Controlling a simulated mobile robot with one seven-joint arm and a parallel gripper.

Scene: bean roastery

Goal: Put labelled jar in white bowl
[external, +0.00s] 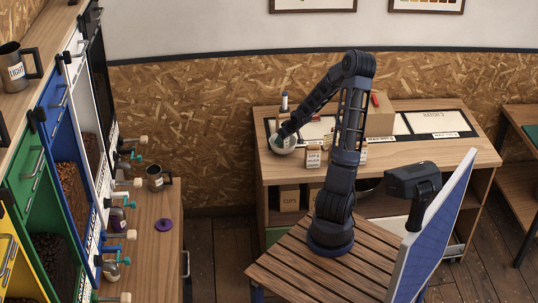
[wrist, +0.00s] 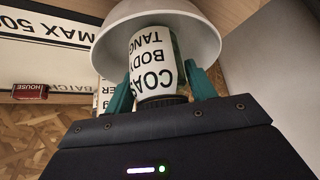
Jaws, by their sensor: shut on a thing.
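The labelled jar (wrist: 153,65) has a white label with black print and a dark end. My gripper (wrist: 162,84) has teal fingers on both sides of it and is shut on it. The white bowl (wrist: 205,38) is right behind the jar in the wrist view, and the jar's far end overlaps the bowl's opening. In the external view my gripper (external: 286,138) points down at the white bowl (external: 284,151) on the left part of the far table. The jar is mostly hidden there. I cannot tell whether it touches the bowl.
Small labelled blocks (external: 313,155) stand just right of the bowl. A cardboard box (external: 381,107) and printed mats (external: 437,121) lie further right on the table (external: 480,153). The left counter holds a mug (external: 157,179) and a purple lid (external: 163,225).

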